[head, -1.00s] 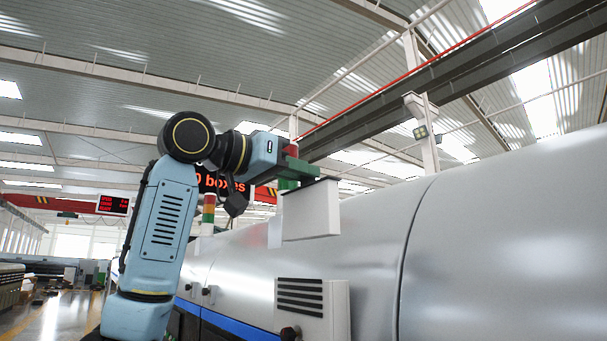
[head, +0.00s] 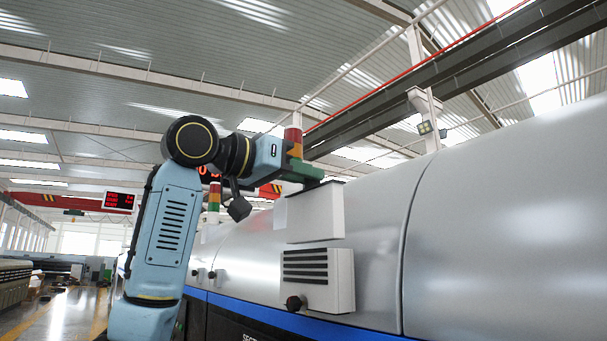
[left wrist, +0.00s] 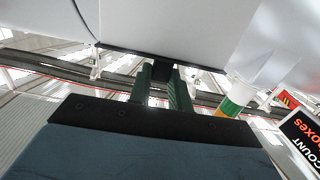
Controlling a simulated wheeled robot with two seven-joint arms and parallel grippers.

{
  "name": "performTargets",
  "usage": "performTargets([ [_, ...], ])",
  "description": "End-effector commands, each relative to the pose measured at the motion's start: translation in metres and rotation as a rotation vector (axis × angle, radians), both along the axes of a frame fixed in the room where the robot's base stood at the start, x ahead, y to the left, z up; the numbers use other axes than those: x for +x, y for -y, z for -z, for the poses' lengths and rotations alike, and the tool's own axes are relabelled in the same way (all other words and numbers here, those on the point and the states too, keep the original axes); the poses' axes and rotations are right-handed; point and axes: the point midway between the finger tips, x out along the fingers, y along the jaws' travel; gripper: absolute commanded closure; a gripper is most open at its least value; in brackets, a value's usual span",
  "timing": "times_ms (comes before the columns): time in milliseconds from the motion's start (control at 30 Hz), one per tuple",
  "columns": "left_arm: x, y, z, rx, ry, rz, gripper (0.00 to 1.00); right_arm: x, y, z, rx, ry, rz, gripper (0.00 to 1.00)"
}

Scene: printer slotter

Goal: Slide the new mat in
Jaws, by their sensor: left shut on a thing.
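My left gripper (head: 306,172) is shut on the dark grip at the top edge of the mat (head: 316,214), a flat white panel hanging upright below the fingers. In the left wrist view, the green fingers (left wrist: 161,85) close on a dark block at the mat's dark-edged end (left wrist: 165,22). Below the mat is a white louvred housing (head: 328,282) with dark slats and a black knob, on the side of the big silver machine. The mat's lower edge is just above the housing's top, with a narrow gap in this view. The housing's top opening is not visible. My right gripper is not in view.
The silver machine (head: 500,225) fills the right side. A red, amber and green signal light (head: 293,142) stands behind the gripper; it looks close to it in the picture. A black and orange sign (left wrist: 303,135) shows in the left wrist view.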

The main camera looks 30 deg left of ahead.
Motion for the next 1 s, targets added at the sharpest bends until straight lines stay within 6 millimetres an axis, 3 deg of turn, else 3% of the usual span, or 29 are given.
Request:
performTargets([
  [1000, -0.001, 0.001, 0.012, 0.000, 0.000, 0.000, 1.00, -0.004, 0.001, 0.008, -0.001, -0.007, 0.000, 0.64],
])
